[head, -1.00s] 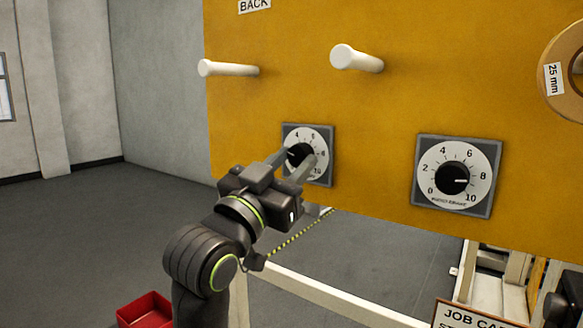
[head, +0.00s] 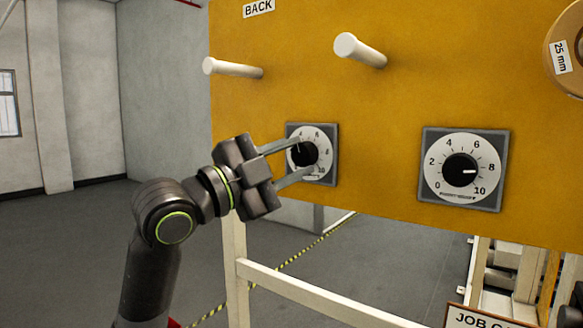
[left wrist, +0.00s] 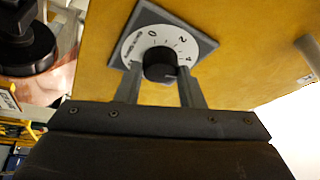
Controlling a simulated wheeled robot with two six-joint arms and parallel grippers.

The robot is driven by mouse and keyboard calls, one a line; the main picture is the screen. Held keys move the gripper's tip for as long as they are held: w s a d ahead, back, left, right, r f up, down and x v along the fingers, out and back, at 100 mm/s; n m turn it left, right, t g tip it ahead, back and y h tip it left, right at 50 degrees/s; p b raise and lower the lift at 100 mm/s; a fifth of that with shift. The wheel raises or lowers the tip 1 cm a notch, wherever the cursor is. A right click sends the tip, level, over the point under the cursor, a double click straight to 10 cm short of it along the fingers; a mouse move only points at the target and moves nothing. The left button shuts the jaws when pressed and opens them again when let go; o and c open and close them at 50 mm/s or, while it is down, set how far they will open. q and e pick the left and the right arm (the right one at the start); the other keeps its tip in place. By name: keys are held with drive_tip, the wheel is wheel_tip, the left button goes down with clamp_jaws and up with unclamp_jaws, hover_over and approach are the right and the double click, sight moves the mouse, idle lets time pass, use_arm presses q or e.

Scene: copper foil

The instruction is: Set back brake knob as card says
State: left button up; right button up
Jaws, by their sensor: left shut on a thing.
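A black dial knob (head: 301,155) with a white numbered face on a grey square plate sits on the left of the yellow panel. My left gripper (head: 306,158) is shut on this knob, one finger above and one below it in the head view. In the left wrist view the knob (left wrist: 159,64) sits between the two fingers, with 0, 2 and 4 legible on its face. I cannot clearly tell where its pointer stands. A second knob (head: 459,170) at the right points right, between 8 and 10. The job card (head: 478,318) shows only its cut-off heading. My right gripper is not in view.
The yellow panel (head: 400,100) carries a BACK label (head: 258,8), two white pegs (head: 360,50) above the knobs and a roll marked 25 mm (head: 560,60) at the right. A pale frame rail (head: 310,292) runs below. The floor at left is open.

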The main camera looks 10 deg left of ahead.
use_arm(q)
drive_tip(key=m, duration=0.2)
drive_tip(key=m+g, duration=0.1)
drive_tip(key=m, duration=0.1)
drive_tip(key=shift+a+r+g, duration=0.1)
drive_tip(key=shift+r+g, duration=0.05)
drive_tip(key=shift+g, duration=0.15)
drive_tip(key=shift+r+m+g+y+p, duration=0.1)
drive_tip(key=shift+m+g+y+p, duration=0.25)
drive_tip(key=shift+m, duration=0.85)
drive_tip(key=shift+m+g+y+p, duration=0.25)
drive_tip(key=shift+m+g, duration=0.2)
drive_tip(key=shift+m, duration=0.75)
drive_tip(key=o, duration=1)
drive_tip(key=shift+b+v, duration=3.8)
drive_tip(key=shift+v, duration=4.9)
